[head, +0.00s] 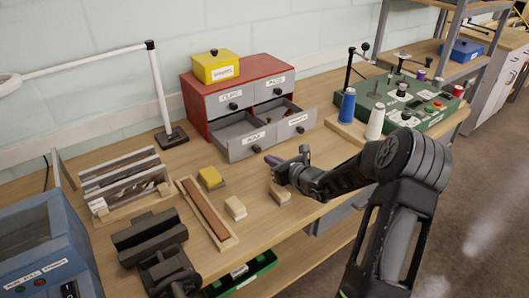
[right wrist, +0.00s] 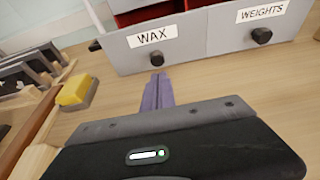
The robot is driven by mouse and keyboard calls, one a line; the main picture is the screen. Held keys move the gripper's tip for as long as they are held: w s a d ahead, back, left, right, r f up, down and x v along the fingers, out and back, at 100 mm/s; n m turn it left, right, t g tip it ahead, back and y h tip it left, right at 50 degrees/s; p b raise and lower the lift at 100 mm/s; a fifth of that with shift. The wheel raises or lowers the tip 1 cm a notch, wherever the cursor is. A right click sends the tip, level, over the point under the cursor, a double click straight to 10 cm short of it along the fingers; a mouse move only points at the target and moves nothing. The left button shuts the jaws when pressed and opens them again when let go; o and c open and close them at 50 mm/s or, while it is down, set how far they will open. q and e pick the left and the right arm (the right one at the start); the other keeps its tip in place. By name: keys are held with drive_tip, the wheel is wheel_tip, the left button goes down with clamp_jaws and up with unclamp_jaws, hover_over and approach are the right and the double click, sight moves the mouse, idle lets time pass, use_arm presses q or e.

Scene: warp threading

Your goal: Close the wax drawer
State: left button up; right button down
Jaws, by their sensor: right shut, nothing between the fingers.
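The wax drawer (head: 235,149) is the lower left drawer of a red cabinet (head: 196,106). It is pulled out, with its grey front facing me. In the right wrist view its front (right wrist: 190,48) shows the WAX label and a dark knob (right wrist: 157,59). My right gripper (head: 270,159) is shut and empty, just in front of and below the drawer front. In the right wrist view its purple fingers (right wrist: 158,90) point at the knob; whether they touch it I cannot tell. My left gripper is not in view.
The weights drawer (head: 297,122) beside it is also pulled out. The upper drawers are shut, and a yellow box (head: 215,67) sits on top. Several small blocks (head: 235,208) lie on the bench in front. Thread spools (head: 375,122) stand to the right.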

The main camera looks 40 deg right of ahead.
sight(259, 151)
drive_tip(key=w+p, duration=0.1)
drive_tip(key=w, duration=0.3)
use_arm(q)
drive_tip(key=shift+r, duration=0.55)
use_arm(e)
drive_tip(key=shift+w, duration=0.1)
